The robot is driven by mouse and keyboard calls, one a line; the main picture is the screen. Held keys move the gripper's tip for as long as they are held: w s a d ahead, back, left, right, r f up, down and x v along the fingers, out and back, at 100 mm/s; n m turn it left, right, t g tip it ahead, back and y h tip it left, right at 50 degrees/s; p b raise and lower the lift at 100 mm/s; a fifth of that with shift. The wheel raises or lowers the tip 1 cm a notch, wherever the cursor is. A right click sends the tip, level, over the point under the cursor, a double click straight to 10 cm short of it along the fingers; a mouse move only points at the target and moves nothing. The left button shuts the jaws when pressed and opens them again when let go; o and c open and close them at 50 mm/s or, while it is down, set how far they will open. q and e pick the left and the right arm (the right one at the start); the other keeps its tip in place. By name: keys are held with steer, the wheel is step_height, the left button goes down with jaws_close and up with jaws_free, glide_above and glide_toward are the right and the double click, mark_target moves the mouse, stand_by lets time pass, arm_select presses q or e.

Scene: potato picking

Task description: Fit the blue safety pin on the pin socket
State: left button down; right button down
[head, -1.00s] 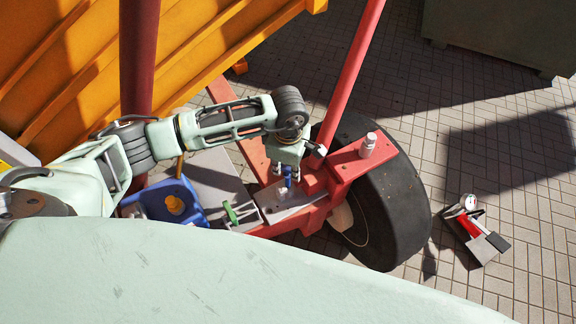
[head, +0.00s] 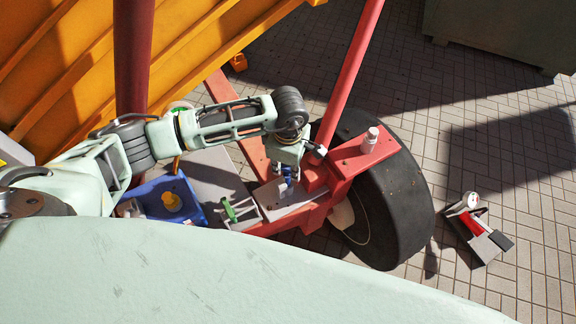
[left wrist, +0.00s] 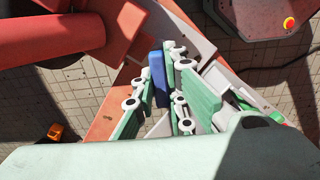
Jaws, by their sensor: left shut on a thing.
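My left gripper (head: 287,172) points down over the red frame, shut on the blue safety pin (head: 287,180). In the left wrist view the pin shows as a blue bar (left wrist: 160,78) between the green and white fingers (left wrist: 155,97). Below the pin is a light grey plate (head: 283,203) on the red frame. I cannot make out the pin socket clearly, nor tell whether the pin touches anything below. My right gripper is not in view.
A blue crate (head: 150,192) holding a yellow item and a green-handled thing (head: 240,210) lie left of the plate. A red post (head: 350,75), a red bracket with a metal stud (head: 370,140) and a black tyre (head: 385,215) stand close on the right.

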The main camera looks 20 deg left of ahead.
arm_select(q)
steer(key=shift+f+b, duration=1.15)
steer(key=shift+f, duration=0.2)
steer(key=c, duration=1.7)
jaws_free()
step_height(320, 180, up, 12)
steer(key=shift+r, duration=0.1)
